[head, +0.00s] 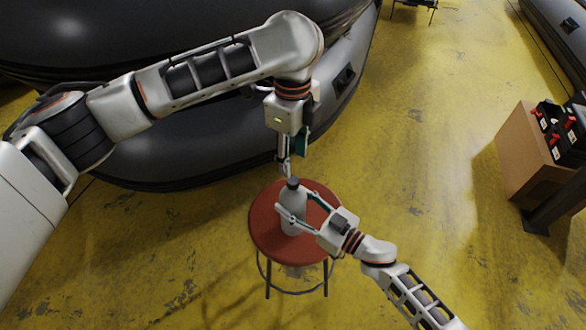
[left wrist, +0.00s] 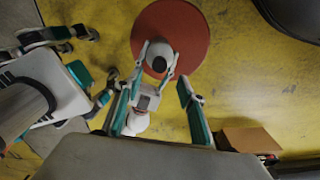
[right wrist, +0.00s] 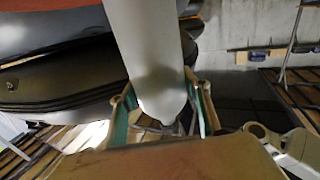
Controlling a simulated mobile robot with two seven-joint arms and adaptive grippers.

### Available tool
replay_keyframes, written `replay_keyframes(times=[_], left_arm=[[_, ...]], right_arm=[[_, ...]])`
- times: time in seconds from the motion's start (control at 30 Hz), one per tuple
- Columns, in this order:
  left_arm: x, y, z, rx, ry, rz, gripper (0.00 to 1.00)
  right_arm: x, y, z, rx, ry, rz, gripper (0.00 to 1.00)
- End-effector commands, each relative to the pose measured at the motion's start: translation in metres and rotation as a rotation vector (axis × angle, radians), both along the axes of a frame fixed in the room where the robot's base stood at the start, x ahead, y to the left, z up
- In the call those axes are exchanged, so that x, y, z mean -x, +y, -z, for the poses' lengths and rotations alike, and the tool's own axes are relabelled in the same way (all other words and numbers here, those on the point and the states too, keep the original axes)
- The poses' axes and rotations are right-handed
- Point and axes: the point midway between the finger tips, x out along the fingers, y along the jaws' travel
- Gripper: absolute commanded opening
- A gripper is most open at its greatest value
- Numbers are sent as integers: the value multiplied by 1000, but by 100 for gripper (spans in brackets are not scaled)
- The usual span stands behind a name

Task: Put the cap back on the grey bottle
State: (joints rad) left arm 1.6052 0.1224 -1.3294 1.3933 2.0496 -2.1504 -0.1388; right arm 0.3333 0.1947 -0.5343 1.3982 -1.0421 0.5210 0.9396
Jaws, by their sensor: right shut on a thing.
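The grey bottle (head: 293,219) stands upright on a round red stool (head: 262,246). A dark cap (head: 293,183) shows at its top; in the left wrist view it is a dark disc (left wrist: 159,64) in the middle of the bottle's top. I cannot tell how firmly it sits. My right gripper (head: 292,203) is shut on the bottle's upper body from the right; the right wrist view shows the bottle (right wrist: 148,50) between its fingers. My left gripper (head: 286,167) points down just above the cap, its fingers apart and empty in the left wrist view (left wrist: 160,84).
A dark inflatable boat (head: 200,150) lies behind the stool. A cardboard box (head: 525,165) with black and red items (head: 553,120) stands at the right. The yellow floor (head: 430,220) between stool and box is clear.

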Motion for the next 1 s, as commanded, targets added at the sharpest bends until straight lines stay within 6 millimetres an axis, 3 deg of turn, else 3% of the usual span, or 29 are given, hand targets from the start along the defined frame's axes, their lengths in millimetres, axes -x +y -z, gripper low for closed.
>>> replay_keyframes(times=[0.1,0.3,0.67,0.7,0.77,1.0], left_arm=[[-1,0,-23,-2,-3,1,40],[0,0,-45,-2,-1,1,40],[0,0,-49,-1,2,1,40],[0,0,-49,-1,2,1,40],[0,0,-49,-1,1,1,40],[0,0,-49,-1,1,1,40]], right_arm=[[0,0,0,0,0,0,0],[0,0,0,0,0,0,0],[0,0,0,0,0,0,0],[0,0,0,0,0,0,52],[0,0,0,-1,-1,0,66],[0,0,0,0,0,0,66]])
